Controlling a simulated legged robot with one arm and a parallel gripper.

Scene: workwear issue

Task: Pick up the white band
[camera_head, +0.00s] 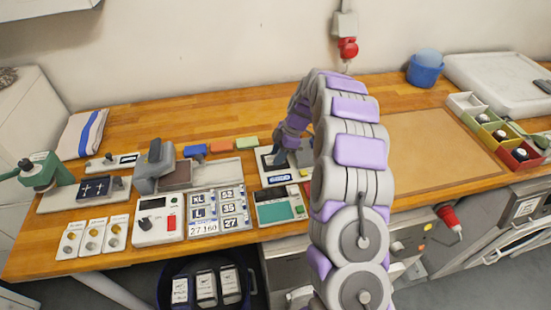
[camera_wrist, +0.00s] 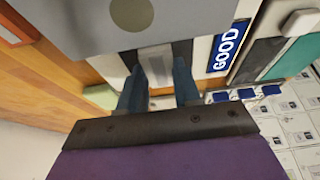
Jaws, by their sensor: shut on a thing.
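In the wrist view, a pale whitish band (camera_wrist: 156,62) lies between the two blue-grey fingers of my gripper (camera_wrist: 160,72), which is shut on it. The band is at a dark slot beside the label reading GOOD (camera_wrist: 227,46). I cannot tell whether it is clear of the device. In the head view my gripper (camera_head: 277,163) is low over the small white device (camera_head: 266,179) in the middle of the bench. The band cannot be made out there, as the fingers and arm cover that spot.
A press-like machine (camera_head: 155,170) and a number panel (camera_head: 219,211) stand left of the device. A teal-topped box (camera_head: 281,209) is in front. Orange (camera_head: 221,148) and green (camera_head: 247,143) blocks lie behind. A tan mat (camera_head: 430,150) to the right is clear.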

